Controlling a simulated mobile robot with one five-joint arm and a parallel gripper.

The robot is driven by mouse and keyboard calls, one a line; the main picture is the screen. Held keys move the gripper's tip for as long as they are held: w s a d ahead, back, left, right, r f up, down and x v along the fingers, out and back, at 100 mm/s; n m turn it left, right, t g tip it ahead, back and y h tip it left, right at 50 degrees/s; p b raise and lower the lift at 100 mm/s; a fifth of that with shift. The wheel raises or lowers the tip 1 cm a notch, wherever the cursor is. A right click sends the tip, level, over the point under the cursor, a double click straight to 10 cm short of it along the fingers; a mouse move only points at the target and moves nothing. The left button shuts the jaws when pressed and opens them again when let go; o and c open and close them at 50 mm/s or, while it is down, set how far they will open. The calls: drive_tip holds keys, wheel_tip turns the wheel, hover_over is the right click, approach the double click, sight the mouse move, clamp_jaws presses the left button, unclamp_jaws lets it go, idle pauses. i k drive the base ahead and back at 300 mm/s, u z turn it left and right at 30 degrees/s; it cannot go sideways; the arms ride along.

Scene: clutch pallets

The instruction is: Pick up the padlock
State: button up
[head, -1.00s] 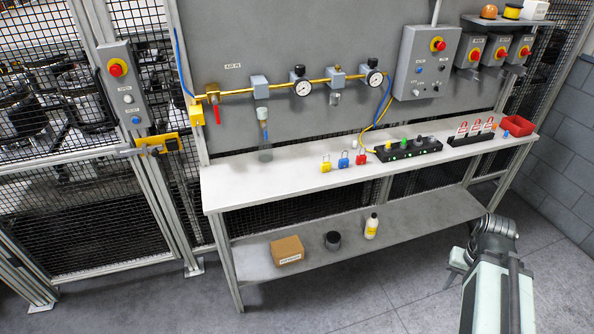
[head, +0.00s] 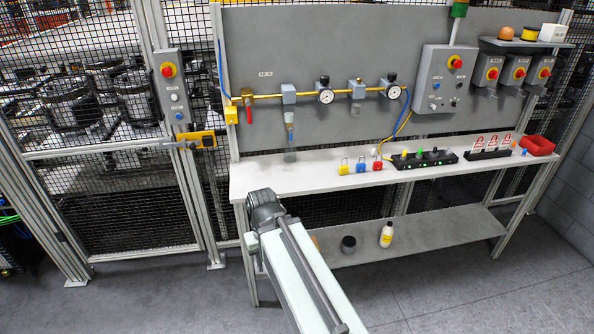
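Three small padlocks stand in a row on the white bench top (head: 265,181) in the head view: a yellow padlock (head: 344,169), a blue padlock (head: 361,166) and a red padlock (head: 377,165). Their shackles point up. My arm reaches up from the bottom of the picture to the bench's front left. Its dark end joint (head: 264,208) shows in front of the bench, left of and nearer than the padlocks. My gripper's fingers cannot be made out, so whether it is open or shut is hidden.
A black valve block (head: 425,159), tag rack (head: 487,154) and red bin (head: 537,146) stand right of the padlocks. A clear bowl hangs above the bench at left (head: 290,156). The lower shelf (head: 440,232) holds a white bottle (head: 386,234) and dark jar (head: 348,245).

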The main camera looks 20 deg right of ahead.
sight(343, 170)
drive_tip(key=u, duration=0.2)
drive_tip(key=i, duration=1)
drive_tip(key=z, duration=0.05)
